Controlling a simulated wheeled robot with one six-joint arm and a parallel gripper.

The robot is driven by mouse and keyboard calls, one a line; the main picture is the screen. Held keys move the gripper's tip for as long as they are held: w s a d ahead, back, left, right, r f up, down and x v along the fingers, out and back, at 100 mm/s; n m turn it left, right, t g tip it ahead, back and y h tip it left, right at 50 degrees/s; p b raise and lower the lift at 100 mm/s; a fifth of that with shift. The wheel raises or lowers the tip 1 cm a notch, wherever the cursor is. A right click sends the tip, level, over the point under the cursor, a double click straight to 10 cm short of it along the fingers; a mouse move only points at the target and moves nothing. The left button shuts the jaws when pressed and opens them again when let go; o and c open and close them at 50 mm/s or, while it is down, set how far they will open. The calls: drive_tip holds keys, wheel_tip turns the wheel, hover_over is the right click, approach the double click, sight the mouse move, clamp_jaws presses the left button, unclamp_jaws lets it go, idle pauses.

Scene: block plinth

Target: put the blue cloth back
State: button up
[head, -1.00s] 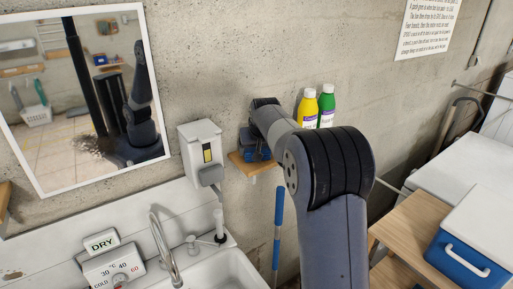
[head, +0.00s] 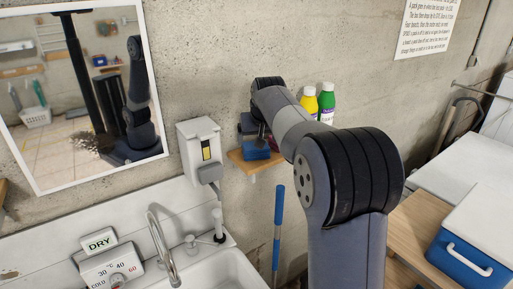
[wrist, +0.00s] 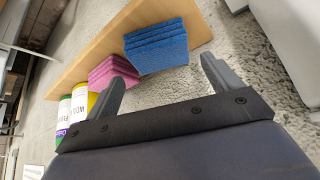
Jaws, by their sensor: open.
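The blue cloth (head: 256,150) is a folded stack on a small wooden shelf (head: 246,165) on the wall, right of the white dispenser. The cloth also shows in the wrist view (wrist: 157,45), lying on the shelf board beside a folded pink cloth (wrist: 112,72). My gripper (wrist: 162,71) is open, with nothing between its fingers. Its fingers point towards the shelf, and the blue cloth lies ahead of them, seemingly apart from them. In the head view my arm hides part of the shelf and most of the gripper.
Yellow (head: 309,102) and green (head: 326,103) bottles stand right of the cloths, partly behind my arm. A white wall dispenser (head: 200,150) is left of the shelf. A sink (head: 215,270) with a tap lies below. A blue cooler (head: 468,258) is at right.

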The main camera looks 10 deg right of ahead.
drive_tip(key=v, duration=0.5)
drive_tip(key=shift+s+r+b, duration=0.2)
drive_tip(key=shift+r+b, duration=0.1)
drive_tip(key=shift+b, duration=0.05)
drive_tip(key=p+x, duration=0.2)
drive_tip(key=x, duration=1)
drive_tip(key=shift+p, duration=0.35)
drive_tip(key=shift+r+b, duration=0.3)
drive_tip(key=shift+r, duration=0.55)
